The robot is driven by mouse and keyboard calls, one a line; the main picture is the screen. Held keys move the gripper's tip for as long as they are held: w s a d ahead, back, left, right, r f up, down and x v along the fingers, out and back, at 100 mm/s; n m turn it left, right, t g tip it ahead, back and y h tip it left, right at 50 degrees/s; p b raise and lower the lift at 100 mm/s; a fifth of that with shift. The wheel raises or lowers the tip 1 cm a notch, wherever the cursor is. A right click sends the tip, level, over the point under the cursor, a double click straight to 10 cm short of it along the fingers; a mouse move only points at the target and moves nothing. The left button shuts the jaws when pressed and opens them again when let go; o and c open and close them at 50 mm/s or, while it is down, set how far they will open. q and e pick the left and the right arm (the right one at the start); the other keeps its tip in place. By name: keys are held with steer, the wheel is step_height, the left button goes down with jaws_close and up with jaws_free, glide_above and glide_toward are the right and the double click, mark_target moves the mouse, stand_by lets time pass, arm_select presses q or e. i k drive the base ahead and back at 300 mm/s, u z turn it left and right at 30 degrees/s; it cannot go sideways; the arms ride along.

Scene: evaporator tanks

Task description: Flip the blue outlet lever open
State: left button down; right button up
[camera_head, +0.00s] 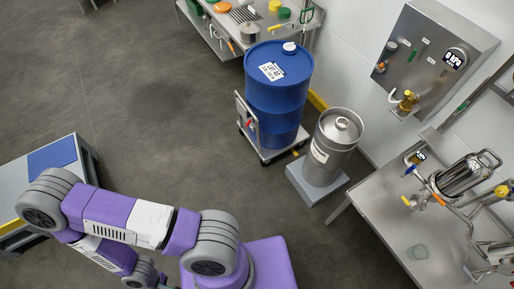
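A small blue lever (409,171) shows at the left end of the metal pipework on the steel bench at the right, just below a small dark display (420,156). It is too small to tell which way it is turned. A steel evaporator vessel (458,176) inside a tube frame stands to the right of it. One of my purple and grey arms crosses the lower left, far from the lever.
A blue drum (278,95) stands on a cart, with a steel keg (337,140) on a grey block beside it. A grey workbench (30,172) is at the left. Floor between is clear.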

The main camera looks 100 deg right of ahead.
mark_target(413, 166)
steer(key=i, duration=1.15)
steer(key=z, duration=5.9)
steer(key=i, duration=1.7)
steer(key=z, duration=5.6)
